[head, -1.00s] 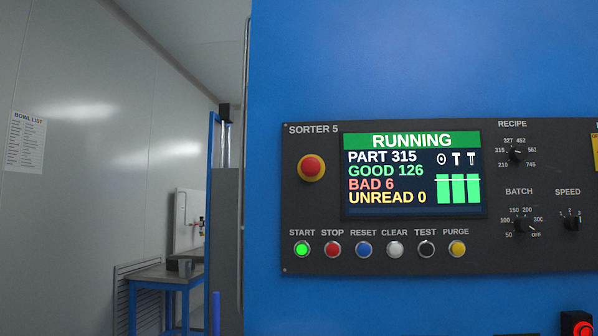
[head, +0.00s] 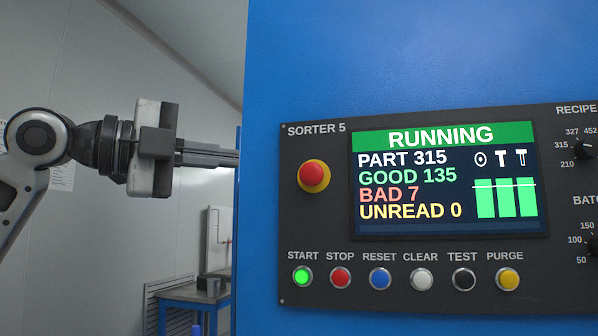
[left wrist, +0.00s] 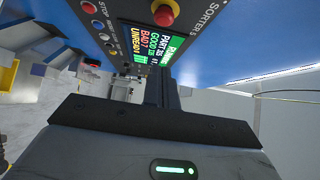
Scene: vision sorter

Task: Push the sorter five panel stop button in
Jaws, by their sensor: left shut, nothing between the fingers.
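The Sorter 5 panel (head: 320,225) is dark and fixed on a blue machine face. Its red STOP button (head: 340,278) sits in the bottom row, between the green-lit START button (head: 302,276) and the blue RESET button (head: 380,279). The screen (head: 445,178) reads RUNNING. In the left wrist view the panel (left wrist: 180,20) appears turned, with the STOP button (left wrist: 89,8) near the top edge. My left gripper (head: 236,157) is shut and empty, left of the panel and higher than the button row, apart from the STOP button. My right gripper is not in view.
A red mushroom button on a yellow collar (head: 314,175) stands out above the button row. CLEAR, TEST and PURGE (head: 508,279) buttons continue to the right, with the recipe knob (head: 585,149) above. A blue table (head: 190,298) stands behind at lower left.

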